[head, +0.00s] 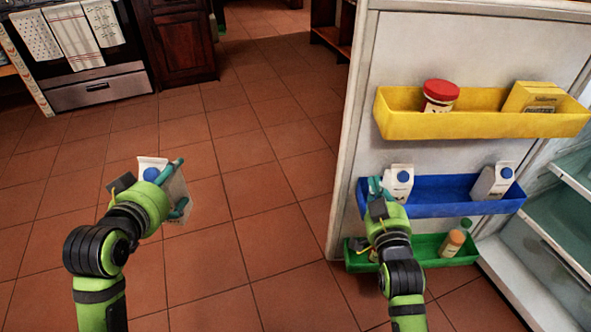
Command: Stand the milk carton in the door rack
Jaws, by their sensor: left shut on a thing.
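My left gripper (178,190) is shut on a white milk carton with a blue cap (150,164), held above the tiled floor at the left. The gripper hides much of this carton. In the open fridge door, the blue rack (440,203) holds a milk carton at its left end (398,180) and another, tilted, at its right end (492,182). My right gripper (376,188) is at the left end of the blue rack, just beside the left carton. Whether its fingers touch that carton or are shut cannot be made out.
The yellow rack (470,124) above holds a red-lidded jar (440,95) and a yellow box (530,97). The green rack (430,253) below holds bottles (452,243). The blue rack is free between its cartons. Fridge shelves (572,170) are at the right. Floor between my arms is clear.

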